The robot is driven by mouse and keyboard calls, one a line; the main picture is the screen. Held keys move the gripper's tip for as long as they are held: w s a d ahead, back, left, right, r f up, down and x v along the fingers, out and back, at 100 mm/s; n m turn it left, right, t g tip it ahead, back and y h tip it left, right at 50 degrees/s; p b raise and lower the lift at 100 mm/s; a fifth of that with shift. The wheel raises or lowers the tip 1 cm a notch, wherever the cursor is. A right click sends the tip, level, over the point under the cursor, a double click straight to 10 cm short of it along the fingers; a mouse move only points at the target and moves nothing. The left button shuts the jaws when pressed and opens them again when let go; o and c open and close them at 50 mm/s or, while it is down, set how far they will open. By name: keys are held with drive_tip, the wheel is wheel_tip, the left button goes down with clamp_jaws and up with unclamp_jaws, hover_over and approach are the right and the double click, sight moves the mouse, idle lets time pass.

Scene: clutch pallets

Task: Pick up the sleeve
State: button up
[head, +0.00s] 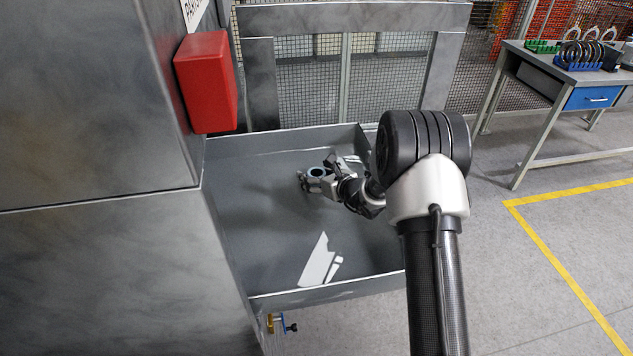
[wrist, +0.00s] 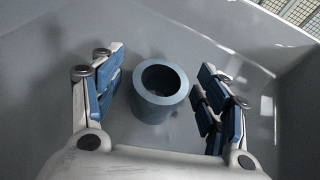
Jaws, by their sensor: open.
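The sleeve (wrist: 152,108) is a blue-grey hollow cylinder standing upright on the floor of the grey tray (head: 262,235). In the wrist view it sits between the two blue-padded fingers of my gripper (wrist: 158,92), with a gap on each side. The gripper is open. In the head view my gripper (head: 317,181) is low inside the tray, and the sleeve's round top (head: 317,171) shows at the fingers. The sleeve's lower part is largely hidden by the gripper there.
The tray's low walls surround the gripper. A grey cabinet (head: 95,110) with a red box (head: 206,82) stands at left. A mesh fence (head: 310,75) is behind the tray. A workbench (head: 560,68) with a blue drawer stands at right. The tray floor around the sleeve is clear.

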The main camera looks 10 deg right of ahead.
drive_tip(key=shift+c, duration=0.2)
drive_tip(key=shift+w+r, duration=0.1)
drive_tip(key=c, duration=1.5)
